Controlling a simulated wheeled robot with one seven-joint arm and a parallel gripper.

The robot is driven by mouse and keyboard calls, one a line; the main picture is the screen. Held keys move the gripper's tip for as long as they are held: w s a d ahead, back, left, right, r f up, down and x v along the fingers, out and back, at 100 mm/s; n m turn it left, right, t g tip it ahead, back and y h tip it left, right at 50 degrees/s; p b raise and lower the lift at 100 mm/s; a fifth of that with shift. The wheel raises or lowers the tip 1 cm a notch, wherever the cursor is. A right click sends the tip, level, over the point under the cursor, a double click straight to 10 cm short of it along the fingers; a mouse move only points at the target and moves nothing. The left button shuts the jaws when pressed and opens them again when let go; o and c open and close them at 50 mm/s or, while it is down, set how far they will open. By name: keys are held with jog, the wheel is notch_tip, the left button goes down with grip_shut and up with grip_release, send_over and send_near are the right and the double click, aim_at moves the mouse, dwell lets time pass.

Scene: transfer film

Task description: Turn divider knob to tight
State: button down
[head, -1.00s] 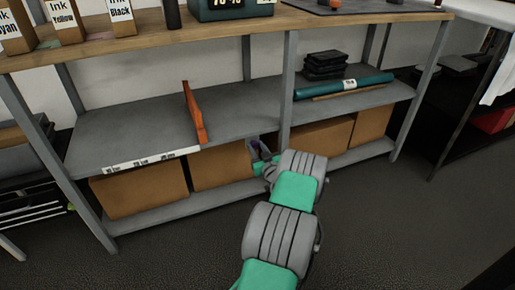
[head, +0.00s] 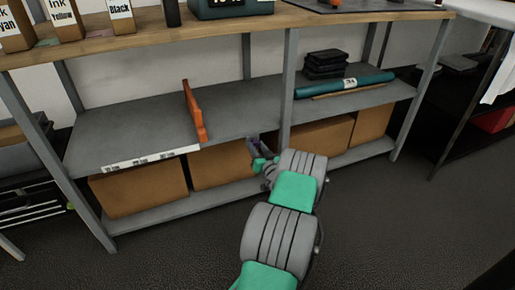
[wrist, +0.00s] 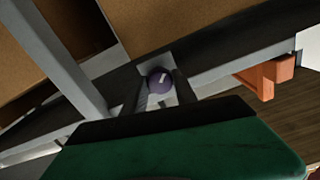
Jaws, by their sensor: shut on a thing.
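The orange divider (head: 195,110) stands upright on the grey middle shelf. It also shows in the wrist view (wrist: 268,80) at the right. In the wrist view, a round purple knob (wrist: 160,80) with a short white mark sits between the fingers of my gripper (wrist: 161,88). The gripper is shut on the knob, with one finger on each side. In the head view my gripper (head: 256,147) is at the front edge of the middle shelf, beside the centre post. The knob is too small to make out there. Any tight or loose lettering is not readable.
The grey centre post (head: 288,90) stands just right of my gripper. Cardboard boxes (head: 140,188) fill the lower shelf. A teal roll (head: 345,84) lies on the right part of the middle shelf. The floor in front is clear.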

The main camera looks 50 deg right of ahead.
jog(key=m, duration=0.4)
jog(key=shift+s+d+m, duration=0.2)
jog(key=shift+m, duration=0.1)
jog(key=m, duration=0.4)
jog(key=shift+m, duration=0.3)
jog(key=c, duration=1.1)
grip_release()
jog(key=shift+s+d, duration=0.1)
jog(key=shift+s, duration=0.05)
jog(key=shift+c, duration=0.2)
jog(key=shift+o, duration=0.9)
jog(key=shift+w+a, duration=0.25)
jog(key=shift+s+a, duration=0.1)
jog(key=shift+s, duration=0.2)
jog(key=p+v, duration=0.2)
jog(key=v, duration=0.5)
